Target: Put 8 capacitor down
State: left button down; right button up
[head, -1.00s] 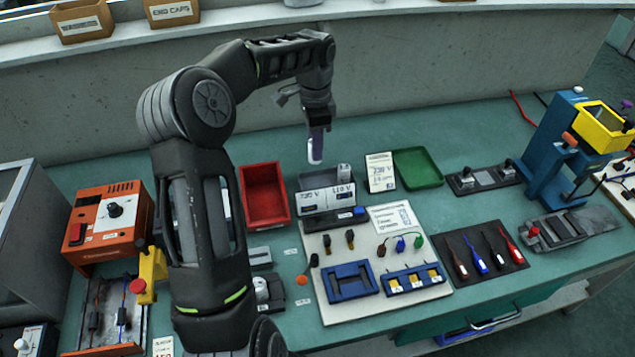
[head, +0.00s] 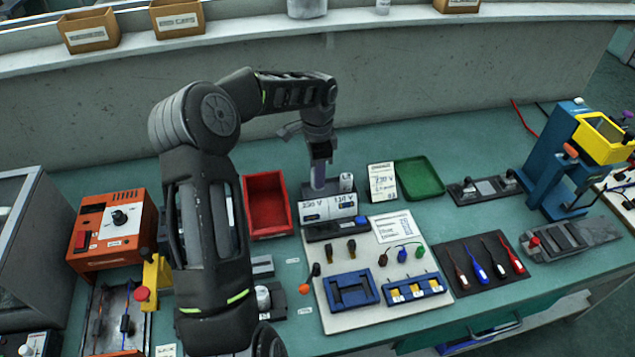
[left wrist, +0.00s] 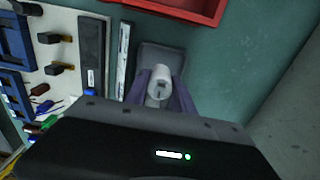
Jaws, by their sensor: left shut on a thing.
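My left gripper (head: 318,180) points down over the left part of a grey two-part bin (head: 328,207) marked 230 V and 110 V. It is shut on a capacitor, a pale cylinder (left wrist: 160,78) between the fingers in the left wrist view. In the head view the fingers mostly hide it. I cannot tell whether its lower end touches the bin floor. Another pale capacitor (head: 346,182) stands in the right part of the bin, beside the gripper. My right gripper is not in view.
A red tray (head: 266,206) stands close left of the bin. A label card (head: 382,182) and a green tray (head: 418,178) lie to its right. A white board (head: 332,322) with blue fixtures lies in front.

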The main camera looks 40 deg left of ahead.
pick_arm(q)
jog(key=shift+f+p, duration=0.3)
jog(key=shift+f, duration=1.55)
jog(key=shift+f, duration=0.15)
jog(key=c, duration=1.1)
grip_release()
notch_tip(320, 180, up, 12)
jog(key=shift+r+b, duration=0.15)
jog(key=shift+b, duration=0.55)
